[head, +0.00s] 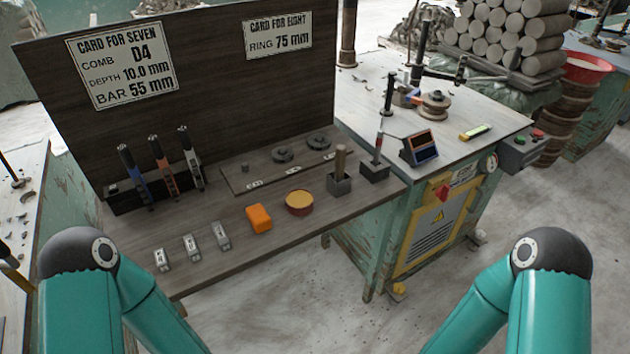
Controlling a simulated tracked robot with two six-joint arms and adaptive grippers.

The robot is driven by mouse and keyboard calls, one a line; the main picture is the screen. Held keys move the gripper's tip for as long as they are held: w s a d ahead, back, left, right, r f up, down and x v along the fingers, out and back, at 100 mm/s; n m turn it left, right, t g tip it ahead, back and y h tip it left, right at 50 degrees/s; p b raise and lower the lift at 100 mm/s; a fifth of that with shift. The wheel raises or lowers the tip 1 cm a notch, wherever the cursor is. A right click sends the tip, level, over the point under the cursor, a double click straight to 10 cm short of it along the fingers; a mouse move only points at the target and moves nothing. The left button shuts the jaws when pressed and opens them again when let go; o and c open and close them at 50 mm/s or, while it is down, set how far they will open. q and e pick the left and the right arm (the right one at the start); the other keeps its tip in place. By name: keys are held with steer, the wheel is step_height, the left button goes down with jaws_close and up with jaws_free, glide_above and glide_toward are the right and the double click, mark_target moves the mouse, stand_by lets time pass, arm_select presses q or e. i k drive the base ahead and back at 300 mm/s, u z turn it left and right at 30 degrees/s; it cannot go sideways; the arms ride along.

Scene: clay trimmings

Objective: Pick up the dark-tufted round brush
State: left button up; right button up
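No tuft can be made out clearly, so I cannot tell for sure which thing is the dark-tufted round brush. A slim upright tool (378,147), dark with a reddish part, stands in a small dark block holder (374,173) near the right end of the dark bench. A thicker brown upright piece (340,161) stands in a similar dark holder (339,186) to its left. Both of my teal arms show only as bent links at the lower left and lower right. Neither gripper is in view.
The bench also holds an orange block (259,218), a round tub (299,202), several small metal pieces (191,247), a rack of upright tools (161,165) and dark rings (283,155). A tall backboard (210,90) stands behind. A green machine table (455,125) adjoins at right.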

mark_target(339, 176)
steer(key=k, duration=0.6)
steer(key=z, duration=0.15)
steer(key=i, duration=0.95)
steer(key=u, duration=0.15)
steer(key=k, duration=0.55)
steer(key=z, duration=0.65)
steer(key=i, duration=1.15)
steer(key=u, duration=0.05)
